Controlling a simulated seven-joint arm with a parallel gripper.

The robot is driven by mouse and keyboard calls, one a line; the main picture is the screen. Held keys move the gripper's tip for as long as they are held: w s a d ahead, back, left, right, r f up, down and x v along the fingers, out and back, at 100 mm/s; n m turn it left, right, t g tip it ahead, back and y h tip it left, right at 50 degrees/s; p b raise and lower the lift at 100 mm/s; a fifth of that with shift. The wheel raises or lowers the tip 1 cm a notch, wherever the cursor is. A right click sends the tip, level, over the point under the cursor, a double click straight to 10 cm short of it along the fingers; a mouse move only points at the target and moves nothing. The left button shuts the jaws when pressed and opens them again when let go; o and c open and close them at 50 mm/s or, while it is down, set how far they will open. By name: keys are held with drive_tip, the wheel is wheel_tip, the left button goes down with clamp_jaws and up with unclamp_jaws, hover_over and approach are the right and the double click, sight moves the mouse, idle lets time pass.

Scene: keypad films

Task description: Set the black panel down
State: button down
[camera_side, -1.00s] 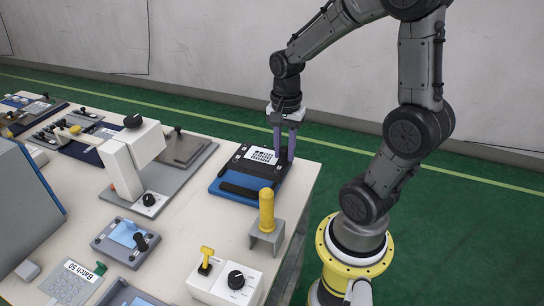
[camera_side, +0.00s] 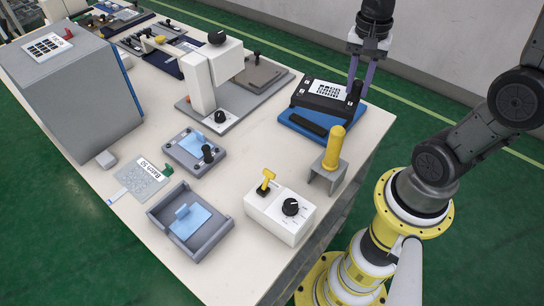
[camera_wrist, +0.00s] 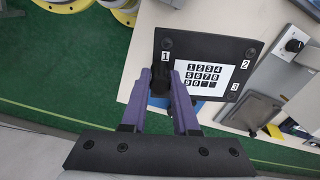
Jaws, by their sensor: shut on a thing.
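The black panel (camera_side: 306,98) has a white keypad label and sits over the back part of a blue base (camera_side: 294,133) with a black bar along its front. In the wrist view the panel (camera_wrist: 212,45) shows corners marked 1, 2 and 3, with dark screws. My gripper (camera_side: 358,86) has purple fingers and is shut on the black upright handle at the panel's right end. The fingers (camera_wrist: 166,82) close around that handle beside mark 1. The panel looks about level; whether it touches the base cannot be told.
A yellow-topped post (camera_side: 335,148) on a grey bracket stands close in front of the base. A white box (camera_side: 278,222) with a yellow lever and black dial is nearer. A white press-like stand (camera_side: 202,85) is to the left. The table's right edge is close.

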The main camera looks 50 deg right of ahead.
sight(323, 97)
drive_tip(key=w+a+n, duration=0.1)
drive_tip(key=w, duration=0.1)
drive_tip(key=w+a+f+n, duration=0.1)
drive_tip(key=w, duration=0.1)
drive_tip(key=w+a+n, duration=0.1)
drive_tip(key=w+a, duration=0.1)
drive_tip(key=shift+f, duration=0.35)
drive_tip(key=w+a+f+n, duration=0.3)
drive_tip(key=a+f, duration=0.1)
drive_tip(key=a, duration=0.3)
wheel_tip(323, 97, down, 10)
drive_tip(key=shift+s+a+r, duration=0.1)
drive_tip(key=shift+s+r, duration=0.05)
drive_tip(key=shift+r, duration=0.05)
drive_tip(key=c, duration=0.7)
unclamp_jaws()
drive_tip(key=shift+f, duration=0.1)
